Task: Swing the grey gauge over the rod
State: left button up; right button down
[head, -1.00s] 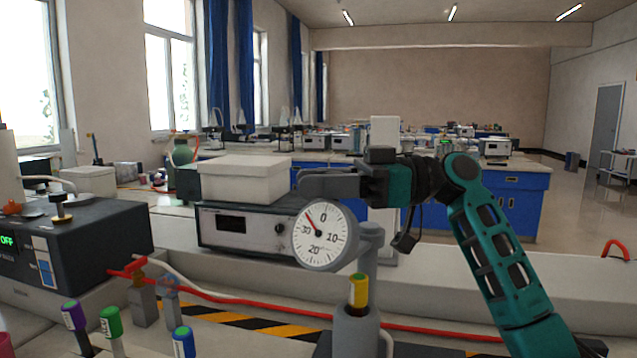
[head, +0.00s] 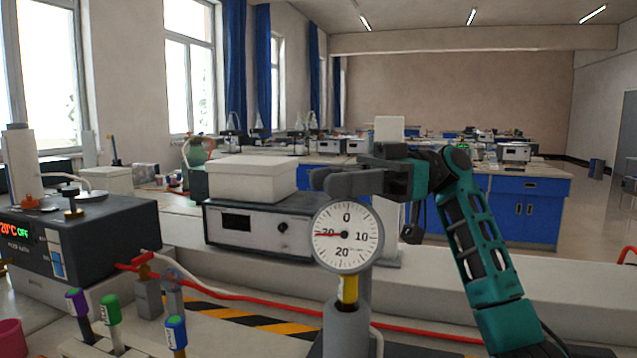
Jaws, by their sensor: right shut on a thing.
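The grey gauge (head: 347,237), with a round white dial and a red needle pointing left, is near the middle of the head view. My right gripper (head: 330,184) is shut on the gauge's mount just above the dial; the grip itself is partly hidden. The yellow rod (head: 347,289) stands upright in a grey holder (head: 345,325) directly below the dial in the picture. The dial's lower edge hides the rod's top, so I cannot tell whether they touch. My left gripper is not in view.
A white box (head: 250,180) sits on an instrument (head: 245,226) behind the gauge. A dark heating unit (head: 95,240) stands left. Capped tubes (head: 111,312) stand at the front left. A red hose (head: 270,305) crosses the bench by striped tape.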

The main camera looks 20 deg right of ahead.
dwell(0.4)
jog(key=c, duration=0.9)
grip_release()
jog(key=shift+s+d, duration=0.1)
jog(key=shift+o, duration=0.2)
jog(key=shift+d, duration=0.1)
jog(key=w+d, duration=0.1)
jog(key=d, duration=1.1)
jog(key=shift+d+p, duration=0.35)
